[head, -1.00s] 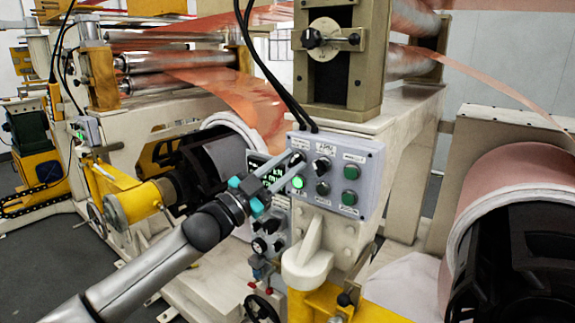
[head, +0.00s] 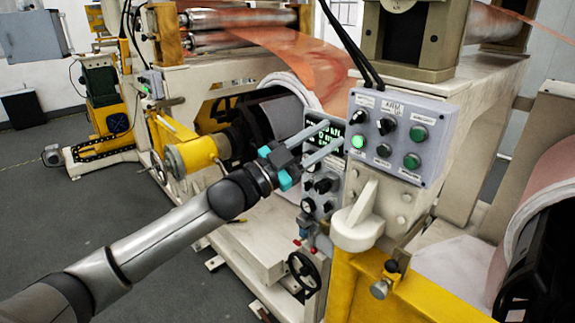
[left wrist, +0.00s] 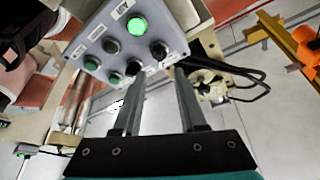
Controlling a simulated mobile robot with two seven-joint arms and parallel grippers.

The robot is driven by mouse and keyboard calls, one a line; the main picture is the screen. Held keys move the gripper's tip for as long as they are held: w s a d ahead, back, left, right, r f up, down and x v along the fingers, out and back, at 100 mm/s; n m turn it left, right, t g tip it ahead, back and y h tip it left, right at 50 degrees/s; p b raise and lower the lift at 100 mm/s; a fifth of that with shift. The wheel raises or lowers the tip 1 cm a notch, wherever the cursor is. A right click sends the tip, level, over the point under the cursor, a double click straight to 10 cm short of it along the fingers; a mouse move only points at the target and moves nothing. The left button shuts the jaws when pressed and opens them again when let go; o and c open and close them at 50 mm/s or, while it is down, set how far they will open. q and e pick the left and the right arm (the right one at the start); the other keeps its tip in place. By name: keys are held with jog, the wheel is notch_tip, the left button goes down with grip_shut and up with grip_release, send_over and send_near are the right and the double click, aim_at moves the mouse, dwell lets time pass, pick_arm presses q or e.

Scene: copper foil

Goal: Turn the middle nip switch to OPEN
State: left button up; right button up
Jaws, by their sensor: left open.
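The grey control box (head: 401,138) on the machine carries two black rotary switches in its top row, one at the left (head: 359,116) and one in the middle (head: 386,126). Its labels are too small to read surely. A green lit button (head: 358,141) is below the left switch. My left gripper (head: 337,131) is open and empty, its fingertips just left of the box. In the left wrist view the box (left wrist: 107,38) is beyond the fingers (left wrist: 160,74), with a black switch (left wrist: 159,51) showing between them. My right gripper is not in view.
A dark display panel (head: 320,133) and a lower panel with several black knobs (head: 322,184) sit behind and below my gripper. A handwheel (head: 303,272) and yellow frame (head: 380,292) are lower. Black cables (head: 350,45) hang above the box.

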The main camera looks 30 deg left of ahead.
pick_arm(q)
jog(key=b+v, duration=0.2)
jog(key=v, duration=0.6)
jog(key=shift+s, duration=0.35)
jog(key=shift+a+f, duration=0.15)
